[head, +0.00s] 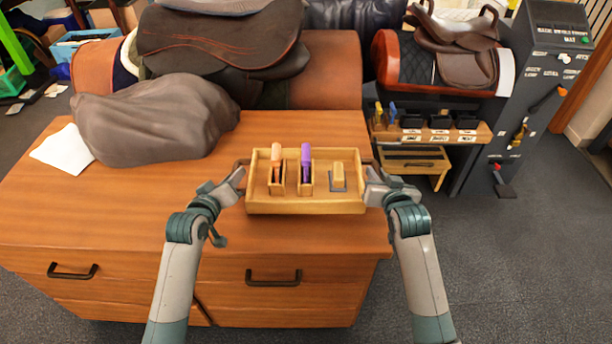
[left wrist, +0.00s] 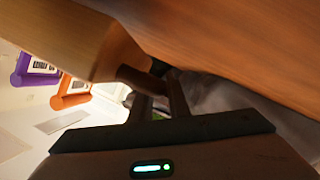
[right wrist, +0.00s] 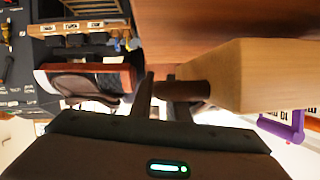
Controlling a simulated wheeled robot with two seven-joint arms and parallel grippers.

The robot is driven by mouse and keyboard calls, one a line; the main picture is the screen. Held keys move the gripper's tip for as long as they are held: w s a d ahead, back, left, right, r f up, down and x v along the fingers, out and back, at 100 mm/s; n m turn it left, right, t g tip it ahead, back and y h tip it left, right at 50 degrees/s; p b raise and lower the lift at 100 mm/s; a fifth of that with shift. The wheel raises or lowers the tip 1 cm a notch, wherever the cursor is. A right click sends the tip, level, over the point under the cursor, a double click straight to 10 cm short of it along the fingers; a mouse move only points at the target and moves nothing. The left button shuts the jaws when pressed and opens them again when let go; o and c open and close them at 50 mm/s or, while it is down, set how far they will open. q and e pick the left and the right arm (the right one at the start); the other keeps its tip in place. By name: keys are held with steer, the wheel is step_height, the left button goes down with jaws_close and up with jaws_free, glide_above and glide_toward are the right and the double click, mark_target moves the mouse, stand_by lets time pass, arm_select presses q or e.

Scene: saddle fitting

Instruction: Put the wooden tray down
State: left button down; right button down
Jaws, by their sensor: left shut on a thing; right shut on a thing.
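The wooden tray (head: 305,207) is in the middle of the head view, over the right part of the wooden cabinet top. It holds an orange-handled tool (head: 277,160) and a purple-handled tool (head: 306,160) in small holders, and a wooden block (head: 338,176) on a grey base. My left gripper (head: 238,180) is shut on the tray's left handle, which shows in the left wrist view (left wrist: 140,80). My right gripper (head: 373,178) is shut on the right handle, which shows in the right wrist view (right wrist: 188,92). The tray looks level; I cannot tell whether its underside touches the cabinet top.
A grey-brown covered bundle (head: 155,120) and a white paper (head: 62,149) lie on the cabinet top (head: 120,205) to the left. A saddle on a stand (head: 330,75) is behind. A shelf with tools (head: 430,132) and a dark panel (head: 540,70) stand right.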

arm_select(q)
steer(key=shift+f, duration=0.15)
arm_select(e)
steer(key=shift+d+f, duration=0.1)
steer(key=shift+f, duration=0.05)
